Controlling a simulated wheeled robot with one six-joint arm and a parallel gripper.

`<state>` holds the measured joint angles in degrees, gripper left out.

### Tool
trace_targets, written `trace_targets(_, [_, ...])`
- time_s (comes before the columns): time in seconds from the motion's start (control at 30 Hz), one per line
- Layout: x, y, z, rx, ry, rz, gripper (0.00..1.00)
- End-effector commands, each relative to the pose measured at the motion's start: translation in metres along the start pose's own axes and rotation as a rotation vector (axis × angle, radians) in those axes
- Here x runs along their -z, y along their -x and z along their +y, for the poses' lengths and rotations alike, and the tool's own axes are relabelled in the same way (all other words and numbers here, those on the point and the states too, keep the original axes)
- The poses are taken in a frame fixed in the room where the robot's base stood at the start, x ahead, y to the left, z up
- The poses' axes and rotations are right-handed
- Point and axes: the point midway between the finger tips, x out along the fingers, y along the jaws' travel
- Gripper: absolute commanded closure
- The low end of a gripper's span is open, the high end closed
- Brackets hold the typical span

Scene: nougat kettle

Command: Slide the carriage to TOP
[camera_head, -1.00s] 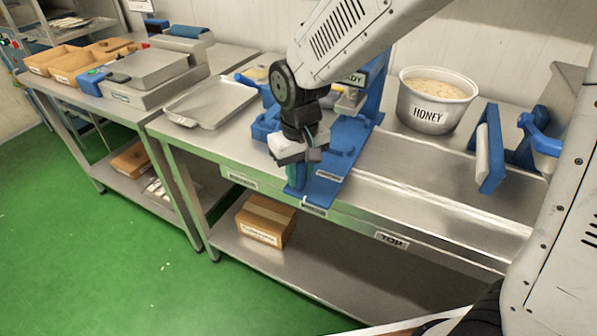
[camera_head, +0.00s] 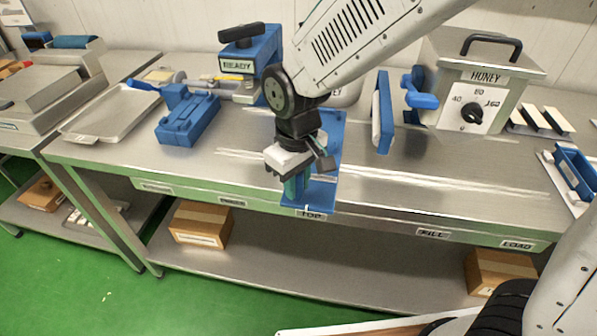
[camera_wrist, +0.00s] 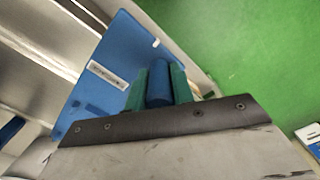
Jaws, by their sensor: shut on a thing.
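The carriage (camera_head: 322,194) is a flat blue plate lying across the bench, its front edge just above the TOP label (camera_head: 311,215). My gripper (camera_head: 297,187) is over the front of the carriage, its green fingers pointing down. In the wrist view, my gripper (camera_wrist: 158,82) has its fingers on both sides of an upright blue handle (camera_wrist: 158,88), shut on it. The carriage plate (camera_wrist: 98,50) spreads out beyond, with a small white label. My arm hides part of the plate in the head view.
A blue press marked READY (camera_head: 240,66) and a blue block fixture (camera_head: 187,118) stand left of the carriage. FILL (camera_head: 433,233) and LOAD (camera_head: 517,245) labels are farther right along the bench edge.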

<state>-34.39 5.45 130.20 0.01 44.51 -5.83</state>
Motion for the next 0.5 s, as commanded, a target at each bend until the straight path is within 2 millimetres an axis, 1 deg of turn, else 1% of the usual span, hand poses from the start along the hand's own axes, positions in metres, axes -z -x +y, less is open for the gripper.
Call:
trace_targets(0.13, [0.0006, 0.0016, -0.0036, -0.002, 0.015, 0.009, 1.0])
trace_targets(0.43, [0.0, 0.0017, -0.0041, -0.002, 0.016, 0.008, 1.0])
trace_targets(0.47, [0.0, 0.0017, -0.004, -0.002, 0.016, 0.008, 0.71])
trace_targets(0.5, [-0.0002, 0.0017, -0.0039, -0.002, 0.015, 0.008, 0.6])
